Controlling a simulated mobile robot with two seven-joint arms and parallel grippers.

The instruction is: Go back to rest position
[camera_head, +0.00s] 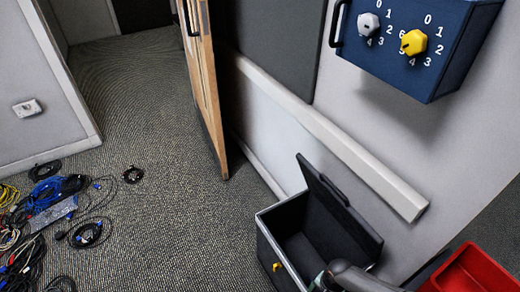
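No gripper fingers can be made out in the head view. A grey, rounded piece, which looks like a link of my own arm, shows at the bottom edge in front of the open dark box (292,240). Its end is cut off by the frame, so I cannot see what it holds, if anything. The box stands on the floor against the wall with its lid tilted up, and a yellow knob is on its front. The inside that shows looks dark and empty.
Tangled cables (45,210) lie on the carpet at the left. A blue wall box (450,60) with a grey and a yellow dial is at the upper right. A red bin (470,270) is at the lower right. A wooden door (205,85) stands ajar. The middle carpet is clear.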

